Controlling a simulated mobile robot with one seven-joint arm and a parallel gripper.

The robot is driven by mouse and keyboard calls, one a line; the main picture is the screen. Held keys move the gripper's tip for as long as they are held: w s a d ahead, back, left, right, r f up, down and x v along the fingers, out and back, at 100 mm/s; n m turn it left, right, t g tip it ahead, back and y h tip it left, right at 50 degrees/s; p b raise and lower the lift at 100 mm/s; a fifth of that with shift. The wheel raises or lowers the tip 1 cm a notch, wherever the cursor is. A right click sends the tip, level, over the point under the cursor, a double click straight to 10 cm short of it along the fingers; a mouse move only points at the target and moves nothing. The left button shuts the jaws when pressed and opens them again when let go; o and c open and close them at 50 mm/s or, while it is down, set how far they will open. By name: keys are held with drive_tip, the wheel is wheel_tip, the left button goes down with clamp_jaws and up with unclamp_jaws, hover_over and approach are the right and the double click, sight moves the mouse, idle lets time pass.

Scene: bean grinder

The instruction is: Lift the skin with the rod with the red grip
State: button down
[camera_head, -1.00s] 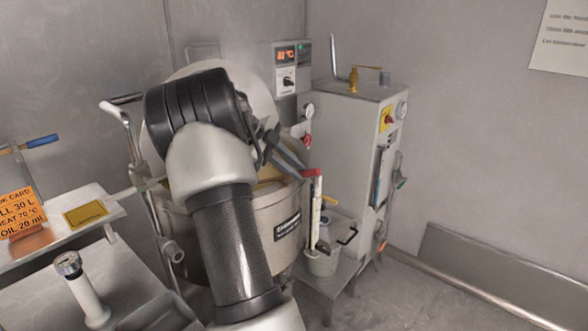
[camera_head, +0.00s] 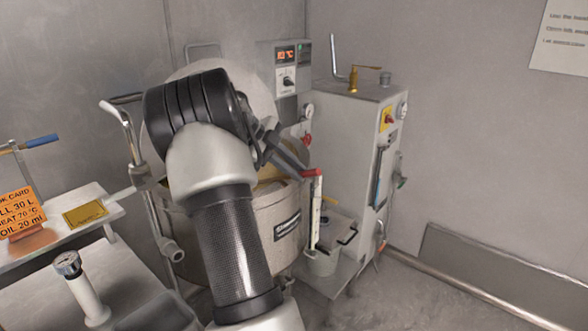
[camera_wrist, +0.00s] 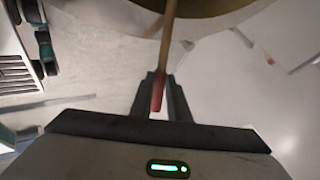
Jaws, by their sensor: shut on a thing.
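The rod with the red grip (camera_wrist: 158,92) is between my fingers. My gripper (camera_wrist: 159,92) is shut on its red end, and its thin brown shaft (camera_wrist: 169,30) runs away to the top of the wrist view. In the head view my gripper (camera_head: 304,168) is at the right side of the large vat (camera_head: 285,222), with the red grip (camera_head: 313,172) at its fingertips. The vat's tan rim (camera_wrist: 230,12) shows at the top of the wrist view. My arm hides most of the vat's opening, and I cannot see the skin or the rod's far tip.
A white upright stick (camera_head: 316,215) stands below the red grip in a small grey pot (camera_head: 322,262). A tall grey cabinet (camera_head: 350,135) is to the right. A side table (camera_head: 60,245) with an orange card (camera_head: 18,212) is at left. Floor at right is clear.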

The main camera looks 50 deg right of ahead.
idle(0.4)
wheel_tip(320, 180, up, 18)
drive_tip(key=p, duration=0.9)
drive_tip(key=shift+p, duration=0.35)
idle(1.0)
drive_tip(key=shift+s, duration=0.1)
idle(0.7)
